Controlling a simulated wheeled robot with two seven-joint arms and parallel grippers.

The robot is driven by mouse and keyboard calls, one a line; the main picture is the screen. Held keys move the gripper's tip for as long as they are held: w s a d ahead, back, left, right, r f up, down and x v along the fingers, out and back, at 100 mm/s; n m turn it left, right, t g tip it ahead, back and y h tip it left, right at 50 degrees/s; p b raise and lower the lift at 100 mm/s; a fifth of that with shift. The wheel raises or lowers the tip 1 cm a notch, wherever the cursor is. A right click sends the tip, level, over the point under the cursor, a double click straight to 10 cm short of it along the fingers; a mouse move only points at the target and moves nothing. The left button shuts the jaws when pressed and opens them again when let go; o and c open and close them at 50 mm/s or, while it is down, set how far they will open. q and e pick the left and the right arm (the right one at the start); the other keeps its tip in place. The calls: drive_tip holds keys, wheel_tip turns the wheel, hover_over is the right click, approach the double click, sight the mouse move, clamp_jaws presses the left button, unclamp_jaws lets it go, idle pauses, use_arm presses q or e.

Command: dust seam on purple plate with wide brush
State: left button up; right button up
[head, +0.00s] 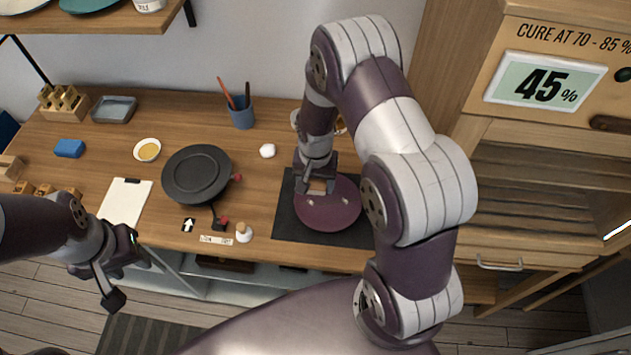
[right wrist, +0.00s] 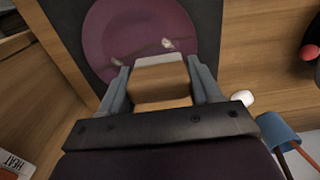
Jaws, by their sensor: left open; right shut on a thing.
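The purple plate (head: 327,212) lies on a dark mat (head: 290,222) on the workbench. In the right wrist view the plate (right wrist: 115,30) shows a branching seam line with two small pale spots. My right gripper (head: 317,186) is above the plate's far edge, shut on a wooden block-like handle (right wrist: 160,80), which seems to be the wide brush. My left gripper (head: 112,279) is open and empty, in front of the bench's front edge at the left.
A black round pan-like stand (head: 197,172) sits left of the mat. A blue cup with brushes (head: 242,112), a small bowl of amber stuff (head: 147,150), a white clipboard (head: 125,202) and a blue block (head: 70,148) are on the bench. A wooden cabinet reading 45% (head: 540,85) stands right.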

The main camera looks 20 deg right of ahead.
drive_tip(key=shift+r, duration=0.1)
idle(0.3)
drive_tip(key=shift+d+r, duration=0.1)
drive_tip(key=shift+r, duration=0.05)
drive_tip(key=shift+n, duration=0.8)
drive_tip(key=d+f+p, duration=0.1)
drive_tip(key=f, duration=0.1)
drive_tip(key=s+d+f+p, duration=0.1)
drive_tip(key=shift+d+f, duration=0.35)
drive_tip(key=shift+d, duration=0.05)
drive_tip(key=shift+f, duration=0.25)
drive_tip(key=shift+d, duration=0.1)
